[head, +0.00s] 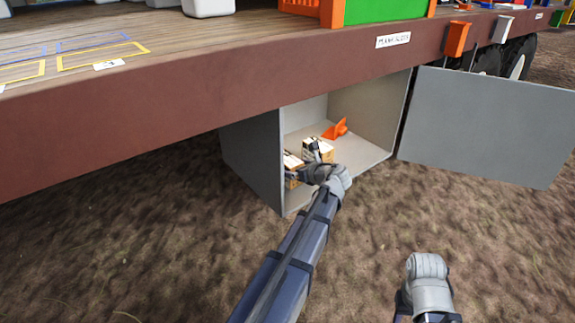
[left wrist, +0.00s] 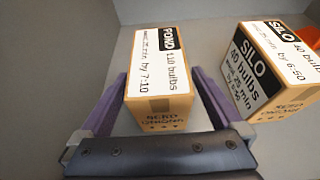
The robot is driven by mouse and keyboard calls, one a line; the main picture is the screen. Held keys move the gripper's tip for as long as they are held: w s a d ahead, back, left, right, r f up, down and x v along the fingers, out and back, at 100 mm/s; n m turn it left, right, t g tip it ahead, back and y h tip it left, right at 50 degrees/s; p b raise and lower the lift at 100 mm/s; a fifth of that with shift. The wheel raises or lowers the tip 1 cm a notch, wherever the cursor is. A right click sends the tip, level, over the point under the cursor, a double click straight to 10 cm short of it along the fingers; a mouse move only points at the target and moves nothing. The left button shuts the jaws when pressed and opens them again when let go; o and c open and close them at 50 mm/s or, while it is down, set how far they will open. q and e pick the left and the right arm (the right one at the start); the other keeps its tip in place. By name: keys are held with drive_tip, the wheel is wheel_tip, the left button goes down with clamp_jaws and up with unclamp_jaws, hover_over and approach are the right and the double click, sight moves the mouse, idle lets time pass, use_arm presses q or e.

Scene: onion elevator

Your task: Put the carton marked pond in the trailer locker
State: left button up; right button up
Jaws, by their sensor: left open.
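The pond carton (left wrist: 160,62), a tan box with a white top and a black POND label, stands on the floor of the open grey locker (head: 370,160) under the trailer bed. It also shows in the head view (head: 291,160), partly covered by my gripper. My left gripper (head: 304,165) is inside the locker, open, with its purple fingers on either side of the pond carton. A small gap shows beside the fingers; I cannot tell whether either touches. Of my right arm only a grey joint and link show; its fingers are out of view.
A carton marked SILO (left wrist: 265,70) stands just right of the pond carton. An orange object (head: 336,129) lies deeper in the locker. The locker door (head: 490,125) hangs open to the right. The trailer bed edge (head: 200,110) runs above.

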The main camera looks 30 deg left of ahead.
use_arm(q)
drive_tip(key=p+v, duration=0.3)
drive_tip(key=v, duration=0.6)
drive_tip(key=shift+d+r, duration=0.2)
drive_tip(key=shift+s, duration=0.1)
drive_tip(key=s+d+f+n+g+h, duration=0.2)
drive_tip(key=s+d+f+n+h, duration=0.3)
drive_tip(key=s+d+n, duration=0.4)
drive_tip(key=s+d+f+n+g+h, duration=0.3)
drive_tip(key=s+d+f+n+h, duration=0.3)
drive_tip(key=s+d, duration=0.8)
drive_tip(key=d+f+n, duration=0.2)
drive_tip(key=d+n, duration=0.1)
drive_tip(key=d, duration=0.1)
drive_tip(key=shift+f+n+g, duration=0.25)
drive_tip(key=shift+n+g, duration=0.05)
